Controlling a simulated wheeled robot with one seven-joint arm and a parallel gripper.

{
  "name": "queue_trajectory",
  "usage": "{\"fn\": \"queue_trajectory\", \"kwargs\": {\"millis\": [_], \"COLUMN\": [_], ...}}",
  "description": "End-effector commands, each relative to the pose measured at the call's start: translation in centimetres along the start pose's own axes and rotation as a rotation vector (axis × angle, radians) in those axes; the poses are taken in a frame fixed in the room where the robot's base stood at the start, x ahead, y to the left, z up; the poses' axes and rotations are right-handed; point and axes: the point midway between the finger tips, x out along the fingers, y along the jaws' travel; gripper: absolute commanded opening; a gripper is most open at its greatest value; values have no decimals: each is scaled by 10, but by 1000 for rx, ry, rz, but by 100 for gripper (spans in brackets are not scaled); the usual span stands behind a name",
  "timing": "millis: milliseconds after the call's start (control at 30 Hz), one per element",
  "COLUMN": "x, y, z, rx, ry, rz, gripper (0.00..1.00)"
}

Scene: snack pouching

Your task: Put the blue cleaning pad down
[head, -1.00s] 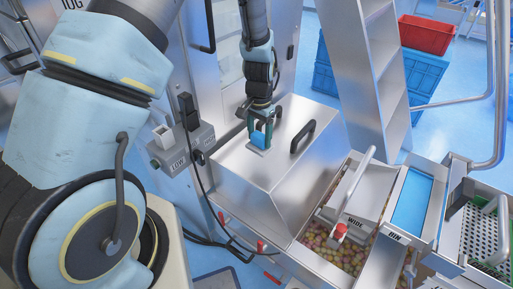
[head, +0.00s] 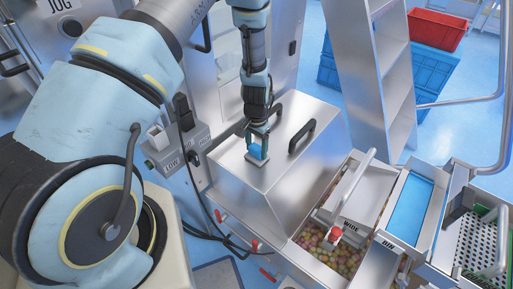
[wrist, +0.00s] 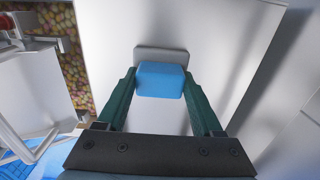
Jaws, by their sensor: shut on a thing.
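The blue cleaning pad (head: 257,153) is between the fingers of my gripper (head: 258,143), above the top of the steel box-shaped cover (head: 225,165). In the wrist view, the pad (wrist: 161,80) shows a blue block with a grey base (wrist: 162,52) beyond it. The two green fingers of my gripper (wrist: 161,92) close on its sides. The grey base is at or very near the steel surface; I cannot tell for certain whether it touches.
Two dark handles (head: 302,136) stand on the cover close to my gripper. A hopper of round snacks (head: 325,250) with a WIDE lever and a blue-lined bin (head: 408,203) lie to the right. A ladder (head: 370,80) stands behind.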

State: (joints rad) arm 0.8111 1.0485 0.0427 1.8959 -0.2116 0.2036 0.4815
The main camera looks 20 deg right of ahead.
Motion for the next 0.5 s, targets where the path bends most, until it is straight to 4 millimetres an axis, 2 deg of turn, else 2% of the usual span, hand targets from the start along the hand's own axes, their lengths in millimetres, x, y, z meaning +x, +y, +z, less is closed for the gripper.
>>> {"fn": "queue_trajectory", "kwargs": {"millis": [67,100,333,500], "x": [4,3,3,3], "y": [0,0,0,0], "z": [0,0,0,0], "rx": [0,0,0,0], "ry": [0,0,-1,-1], "rz": [0,0,0,0], "gripper": [23,70,96,98]}}
